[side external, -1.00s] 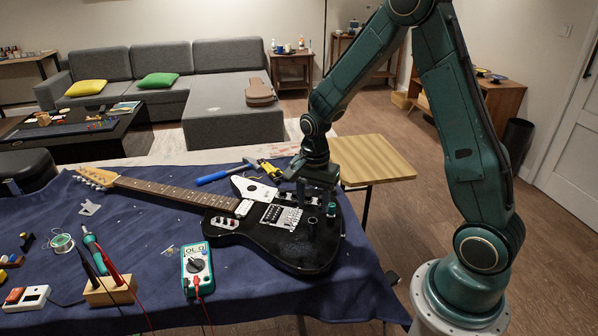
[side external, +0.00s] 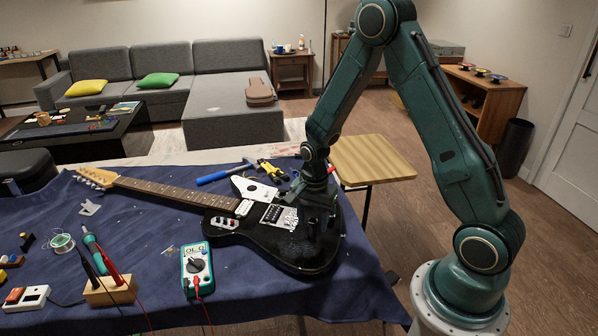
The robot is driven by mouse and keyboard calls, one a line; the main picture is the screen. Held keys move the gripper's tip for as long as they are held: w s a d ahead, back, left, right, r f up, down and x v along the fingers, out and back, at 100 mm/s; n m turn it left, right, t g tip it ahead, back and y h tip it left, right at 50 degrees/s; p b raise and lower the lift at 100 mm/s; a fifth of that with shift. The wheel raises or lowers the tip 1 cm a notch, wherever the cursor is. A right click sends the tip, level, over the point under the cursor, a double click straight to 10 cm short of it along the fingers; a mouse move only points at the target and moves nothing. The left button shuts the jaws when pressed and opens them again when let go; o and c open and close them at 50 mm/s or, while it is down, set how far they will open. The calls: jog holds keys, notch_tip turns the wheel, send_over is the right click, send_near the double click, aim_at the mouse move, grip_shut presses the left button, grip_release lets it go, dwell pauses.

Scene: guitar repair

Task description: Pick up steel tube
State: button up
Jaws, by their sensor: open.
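My gripper (side external: 318,222) is open and points down over the lower right part of the black electric guitar (side external: 295,254). Its fingers are low, close to the guitar's top, just right of the bridge. I cannot make out the steel tube; the gripper covers the spot where small upright cylinders stood before. I cannot tell whether the fingers are around the tube or beside it.
The guitar lies on a blue cloth (side external: 150,255). A multimeter (side external: 197,270), a wooden block with probes (side external: 110,291), a blue-handled hammer (side external: 222,173) and yellow pliers (side external: 270,170) lie around it. A wooden stool (side external: 370,158) stands behind.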

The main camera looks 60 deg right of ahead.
aim_at(313, 220)
jog(key=shift+f, duration=1.6)
jog(key=shift+c, duration=0.2)
grip_shut()
